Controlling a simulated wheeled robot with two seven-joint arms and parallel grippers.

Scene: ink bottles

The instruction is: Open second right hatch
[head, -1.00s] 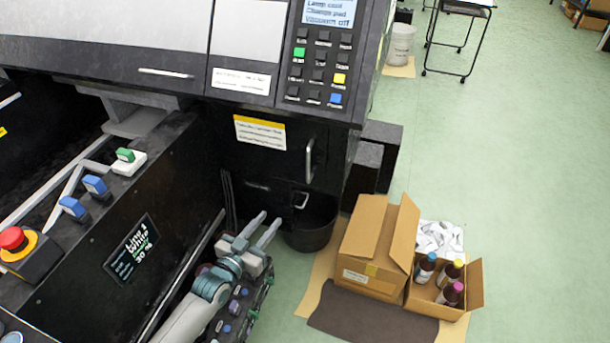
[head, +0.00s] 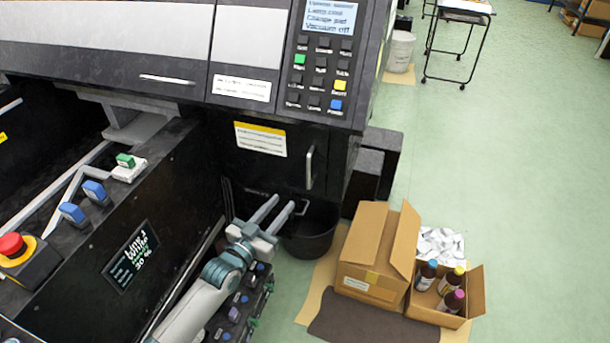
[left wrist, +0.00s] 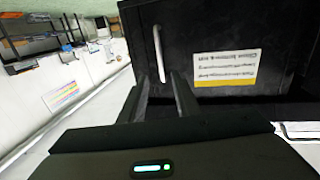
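A black hatch (head: 282,165) on the machine's front carries a white label with a yellow strip (head: 260,139) and an upright metal handle (head: 309,167). It appears shut. My left gripper (head: 283,204) is in front of and below this hatch, its fingers apart and empty. In the left wrist view the handle (left wrist: 160,54) stands beyond the fingertips (left wrist: 158,92), roughly in line with the gap between them. A lower panel beneath has a small handle (head: 307,207), partly beside my left fingertip. My right gripper is not in view.
A black bucket (head: 312,240) stands on the floor just behind the left fingers. Cardboard boxes (head: 372,262), one with several bottles (head: 451,301), stand to the right. Ink bottles with coloured caps (head: 233,315) line the rack under my arm.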

